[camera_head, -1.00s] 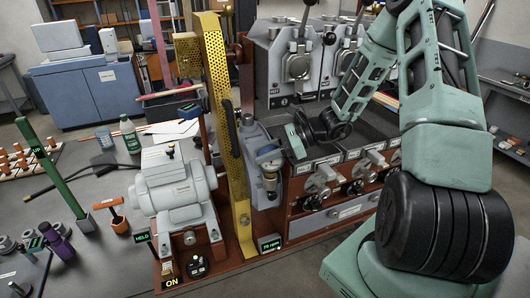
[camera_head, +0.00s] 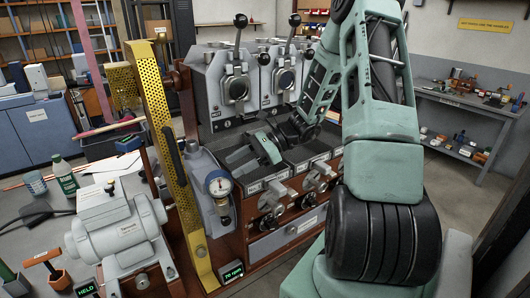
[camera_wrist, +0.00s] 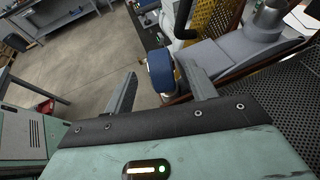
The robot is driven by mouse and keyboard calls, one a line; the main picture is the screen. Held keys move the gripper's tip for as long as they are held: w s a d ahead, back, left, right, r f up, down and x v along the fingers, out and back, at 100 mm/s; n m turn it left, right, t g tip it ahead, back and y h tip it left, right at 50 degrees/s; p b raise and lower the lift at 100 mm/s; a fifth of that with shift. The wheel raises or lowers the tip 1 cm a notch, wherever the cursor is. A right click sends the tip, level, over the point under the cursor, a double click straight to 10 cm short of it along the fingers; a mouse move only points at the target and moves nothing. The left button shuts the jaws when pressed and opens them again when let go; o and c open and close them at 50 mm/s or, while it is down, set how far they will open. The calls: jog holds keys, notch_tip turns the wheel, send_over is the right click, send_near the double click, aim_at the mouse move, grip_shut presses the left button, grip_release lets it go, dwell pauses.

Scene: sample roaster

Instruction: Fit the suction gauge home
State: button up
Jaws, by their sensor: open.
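The suction gauge (camera_head: 218,184) has a pale round dial and a dark blue rim. It stands upright on a metal fitting at the front of the grey housing, right of the yellow perforated guard. In the wrist view its blue body (camera_wrist: 160,70) shows beyond and between my fingertips. My gripper (camera_head: 240,158) is open and empty, behind and to the right of the gauge and apart from it. Both fingers of my gripper (camera_wrist: 162,80) show spread in the wrist view. The joint under the gauge is too small to judge for full seating.
The yellow guard (camera_head: 168,150) rises left of the gauge, beside a grey motor (camera_head: 118,222). Roaster drums (camera_head: 230,85) with levers stand behind my gripper. A display (camera_head: 231,272) reads 70 rpm; another (camera_head: 87,288) reads HELD. Open floor lies at the right.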

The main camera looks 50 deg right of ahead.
jog(key=b+v, duration=0.1)
jog(key=v, duration=0.8)
jog(key=shift+d+b, duration=0.15)
jog(key=shift+b, duration=0.15)
